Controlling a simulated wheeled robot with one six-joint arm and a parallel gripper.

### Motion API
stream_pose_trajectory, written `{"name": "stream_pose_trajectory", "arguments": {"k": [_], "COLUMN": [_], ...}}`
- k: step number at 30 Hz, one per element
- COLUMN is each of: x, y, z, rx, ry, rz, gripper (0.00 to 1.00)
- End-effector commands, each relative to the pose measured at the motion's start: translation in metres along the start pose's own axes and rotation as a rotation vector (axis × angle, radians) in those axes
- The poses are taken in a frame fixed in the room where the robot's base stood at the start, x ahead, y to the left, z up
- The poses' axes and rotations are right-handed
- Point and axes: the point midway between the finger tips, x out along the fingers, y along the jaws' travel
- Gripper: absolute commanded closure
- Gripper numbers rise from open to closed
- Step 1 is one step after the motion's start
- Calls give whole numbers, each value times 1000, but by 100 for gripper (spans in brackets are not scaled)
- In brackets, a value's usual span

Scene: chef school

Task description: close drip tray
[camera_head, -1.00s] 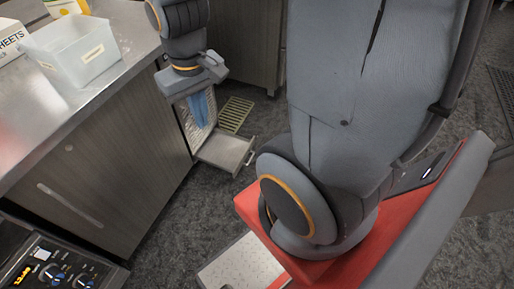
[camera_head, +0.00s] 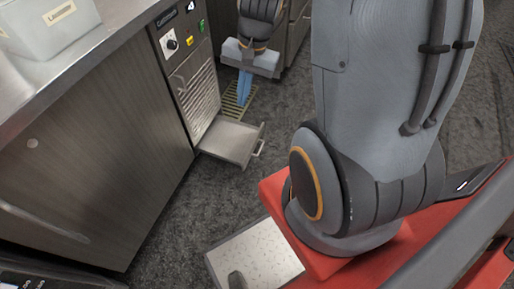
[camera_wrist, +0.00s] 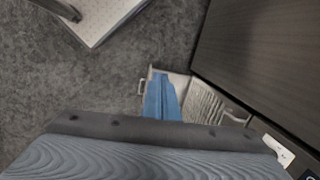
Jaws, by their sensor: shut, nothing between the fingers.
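The drip tray (camera_head: 233,143) is a shallow metal drawer pulled out low from the front of a vented machine (camera_head: 196,85). Its bar handle (camera_head: 259,147) is on its outer front edge. My gripper (camera_head: 243,98) points down with its blue fingers together and empty. In the head view it appears above and behind the tray, clear of the machine's front. In the wrist view the blue fingers (camera_wrist: 162,118) overlap part of the tray (camera_wrist: 179,80), with the handle (camera_wrist: 142,87) just left of them. I cannot tell the exact height gap; no contact is visible.
A yellowish floor grate (camera_head: 231,105) lies behind the tray. A wooden-front counter (camera_head: 95,150) stands left, with a labelled bin (camera_head: 45,30) on top. My red base is at the right.

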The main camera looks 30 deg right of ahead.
Motion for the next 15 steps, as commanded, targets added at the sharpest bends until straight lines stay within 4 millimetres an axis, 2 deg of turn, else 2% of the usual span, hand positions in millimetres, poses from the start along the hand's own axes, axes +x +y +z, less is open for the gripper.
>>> {"name": "stream_pose_trajectory", "arguments": {"k": [1,8,15], "x": [30,115,206], "y": [3,17,41], "z": [-16,-75,-138], "rx": [79,441,821], "ry": [-7,-31,-52], "rz": [-11,-74,-137], "gripper": [100,100,100]}}
